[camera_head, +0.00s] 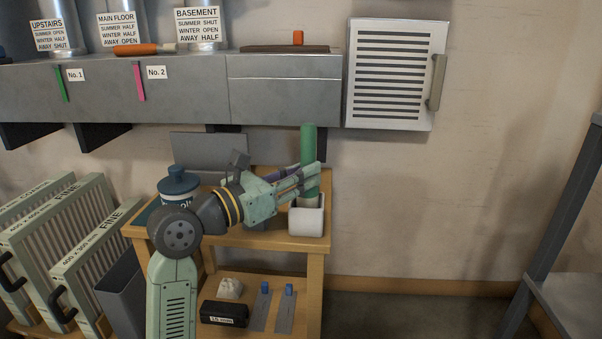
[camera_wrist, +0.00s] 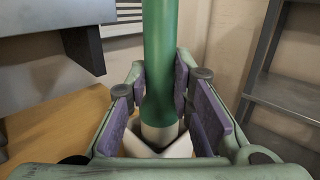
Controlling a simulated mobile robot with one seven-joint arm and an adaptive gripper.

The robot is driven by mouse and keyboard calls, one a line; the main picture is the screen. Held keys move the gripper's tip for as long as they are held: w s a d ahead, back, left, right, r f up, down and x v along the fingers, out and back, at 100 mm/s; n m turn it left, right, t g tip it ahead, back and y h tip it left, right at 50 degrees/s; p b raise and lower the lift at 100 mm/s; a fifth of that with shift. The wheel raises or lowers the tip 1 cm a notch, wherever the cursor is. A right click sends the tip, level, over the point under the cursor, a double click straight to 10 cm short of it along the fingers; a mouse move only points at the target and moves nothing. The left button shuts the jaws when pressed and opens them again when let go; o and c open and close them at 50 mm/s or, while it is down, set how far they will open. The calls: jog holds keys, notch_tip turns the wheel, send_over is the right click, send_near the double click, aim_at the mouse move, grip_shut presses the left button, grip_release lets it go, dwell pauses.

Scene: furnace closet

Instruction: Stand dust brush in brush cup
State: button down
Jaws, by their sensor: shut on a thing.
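The dust brush has a green handle (camera_head: 307,145) and a pale lower end. It stands close to upright at the right of the small wooden table. My gripper (camera_head: 308,180) is shut on the green handle from the left. In the wrist view, the handle (camera_wrist: 158,60) runs between my purple finger pads (camera_wrist: 160,92). The white square brush cup (camera_head: 306,223) stands directly below, on the table's right end. The brush's pale end goes down behind the cup's near rim (camera_wrist: 178,148) and appears inside it. The cup hides its tip, so I cannot tell if it touches the bottom.
A blue-lidded container (camera_head: 178,185) stands left on the wooden table (camera_head: 255,240), beside my arm. A grey duct (camera_head: 190,95) and a white louvred panel (camera_head: 396,75) are above. Filters (camera_head: 90,240) stand at left. A grey shelf rack (camera_head: 560,220) is at right.

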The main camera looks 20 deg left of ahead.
jog(key=shift+f+b, duration=1.2)
jog(key=shift+f, duration=0.25)
jog(key=shift+s+f+b, duration=0.1)
jog(key=shift+f+b, duration=0.3)
jog(key=shift+b, duration=0.05)
jog(key=shift+s+f+b, duration=0.1)
jog(key=shift+f+b, duration=0.2)
jog(key=shift+b, duration=0.05)
jog(key=shift+r, duration=0.2)
jog(key=shift+w+a+r+p, duration=0.15)
jog(key=shift+w+r+p, duration=0.05)
jog(key=shift+r+p, duration=1.65)
jog(key=shift+r, duration=0.5)
jog(key=shift+w+b, duration=0.1)
jog(key=shift+b, duration=0.25)
